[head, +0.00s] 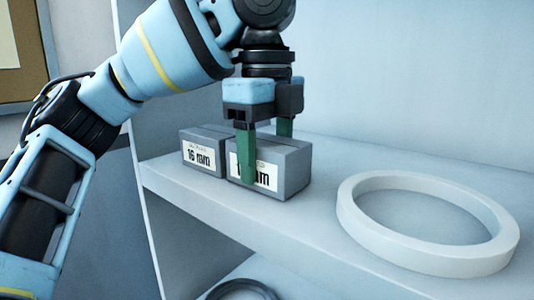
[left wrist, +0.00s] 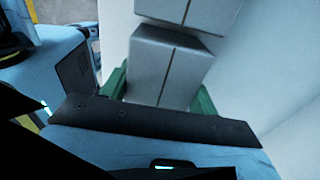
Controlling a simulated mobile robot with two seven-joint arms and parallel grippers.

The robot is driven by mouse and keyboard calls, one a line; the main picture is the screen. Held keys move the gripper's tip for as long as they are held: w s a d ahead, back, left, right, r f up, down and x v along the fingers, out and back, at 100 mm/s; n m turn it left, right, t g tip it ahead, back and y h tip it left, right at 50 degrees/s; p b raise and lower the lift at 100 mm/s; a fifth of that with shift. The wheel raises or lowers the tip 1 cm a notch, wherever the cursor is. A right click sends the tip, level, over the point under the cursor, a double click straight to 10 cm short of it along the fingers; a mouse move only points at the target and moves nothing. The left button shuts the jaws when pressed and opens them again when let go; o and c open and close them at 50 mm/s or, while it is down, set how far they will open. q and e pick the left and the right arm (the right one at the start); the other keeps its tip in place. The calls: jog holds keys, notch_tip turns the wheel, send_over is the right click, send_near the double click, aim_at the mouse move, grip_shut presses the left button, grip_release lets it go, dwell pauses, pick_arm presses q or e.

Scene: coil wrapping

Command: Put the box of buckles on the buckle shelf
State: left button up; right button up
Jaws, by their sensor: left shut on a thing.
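My left gripper (head: 265,155) points down with its green fingers on either side of a grey box of buckles (head: 290,170), and is shut on it. The box has a white label partly covered by a finger; "mm" shows on it. The box is at the shelf (head: 330,200) surface; whether its base touches cannot be told for sure. A second grey box (head: 203,152), labelled "16 mm", stands close on its left. In the left wrist view the held box (left wrist: 165,70) lies between the fingers, with the other box (left wrist: 185,10) beyond it. My right gripper is not in view.
A large white ring (head: 430,262) lies on the shelf to the right. A dark ring (head: 240,290) shows on a lower level. A side panel (head: 135,90) bounds the shelf at left. Shelf between the box and white ring is clear.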

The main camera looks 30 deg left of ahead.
aim_at(266, 141)
pick_arm(q)
jog(key=shift+f, duration=0.2)
jog(key=o, duration=1.3)
jog(key=shift+r, duration=0.1)
jog(key=shift+r, duration=3.85)
